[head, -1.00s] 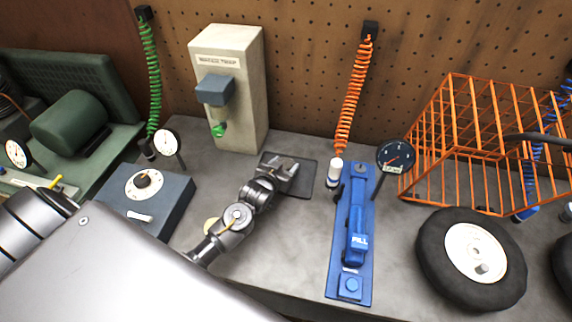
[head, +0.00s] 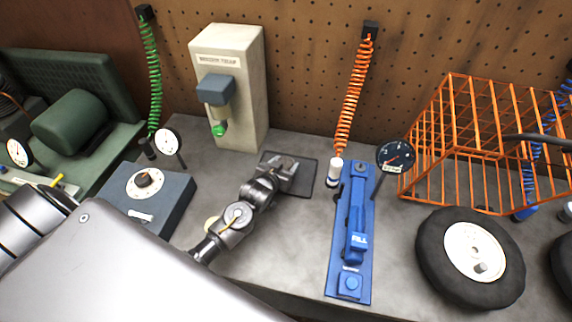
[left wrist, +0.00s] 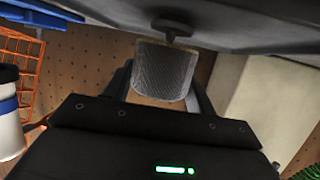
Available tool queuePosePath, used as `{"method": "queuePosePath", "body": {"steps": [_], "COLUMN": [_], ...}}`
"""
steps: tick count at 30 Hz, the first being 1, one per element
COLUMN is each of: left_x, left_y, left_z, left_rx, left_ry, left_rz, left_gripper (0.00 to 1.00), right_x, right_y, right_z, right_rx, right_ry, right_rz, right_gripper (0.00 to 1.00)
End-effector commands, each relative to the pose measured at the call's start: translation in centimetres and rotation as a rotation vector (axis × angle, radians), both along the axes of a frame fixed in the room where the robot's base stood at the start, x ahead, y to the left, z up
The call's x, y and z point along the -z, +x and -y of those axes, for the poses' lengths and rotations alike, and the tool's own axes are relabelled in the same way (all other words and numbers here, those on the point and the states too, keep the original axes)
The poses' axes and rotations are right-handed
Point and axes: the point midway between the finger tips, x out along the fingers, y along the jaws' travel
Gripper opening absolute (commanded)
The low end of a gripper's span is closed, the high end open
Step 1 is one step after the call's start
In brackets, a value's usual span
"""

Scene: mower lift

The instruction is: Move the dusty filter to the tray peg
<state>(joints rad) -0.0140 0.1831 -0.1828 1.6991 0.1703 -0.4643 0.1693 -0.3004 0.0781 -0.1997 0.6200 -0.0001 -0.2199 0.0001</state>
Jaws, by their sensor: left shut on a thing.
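My left gripper (head: 284,172) is low over a small dark tray (head: 306,180) on the bench. In the left wrist view the gripper (left wrist: 161,88) is shut on the filter (left wrist: 164,70), a grey mesh cylinder between its two fingers. That view looks upside down, with the dark tray (left wrist: 260,28) along its top. A short peg with a knob (left wrist: 176,27) sits between the tray and the filter's tray-side end. I cannot tell whether the filter touches the peg or is seated on it. In the head view the gripper mostly hides the filter. My right gripper is not in view.
A cream box with a blue-grey spout (head: 230,90) stands behind the tray. A dial box (head: 148,195) is to the left. A blue fill station (head: 352,240) with a gauge (head: 395,156), a wheel (head: 468,258) and an orange cage (head: 480,140) are to the right.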

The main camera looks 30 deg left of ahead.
Motion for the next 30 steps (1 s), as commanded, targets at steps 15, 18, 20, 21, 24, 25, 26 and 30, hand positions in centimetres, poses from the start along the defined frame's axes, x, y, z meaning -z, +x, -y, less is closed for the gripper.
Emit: {"method": "queuePosePath", "body": {"steps": [15,18,20,21,24,25,26,30], "left_x": [0.9,1.1,1.2,1.3,1.3,1.3,1.3,1.3], "left_y": [0.0,0.0,0.0,0.0,0.0,0.0,0.0,0.0], "left_z": [0.0,0.0,0.0,0.0,0.0,0.0,0.0,0.0], "left_rx": [0.000,0.000,0.000,0.000,0.000,0.000,0.000,0.000], "left_ry": [0.000,0.000,0.000,0.000,0.000,0.000,0.000,0.000], "left_rz": [0.000,0.000,0.000,0.000,0.000,0.000,0.000,0.000], "left_gripper": [0.34,0.34,0.34,0.34,0.63,0.65,0.65,0.65], "right_x": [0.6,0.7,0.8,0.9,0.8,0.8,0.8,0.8], "right_y": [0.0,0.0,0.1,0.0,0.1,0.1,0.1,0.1], "right_z": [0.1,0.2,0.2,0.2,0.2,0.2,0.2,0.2], "right_rx": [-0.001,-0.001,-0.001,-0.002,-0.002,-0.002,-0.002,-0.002], "right_ry": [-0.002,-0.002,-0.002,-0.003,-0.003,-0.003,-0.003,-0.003], "right_rz": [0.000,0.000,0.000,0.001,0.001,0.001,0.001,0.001], "right_gripper": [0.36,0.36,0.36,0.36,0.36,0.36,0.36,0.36]}}
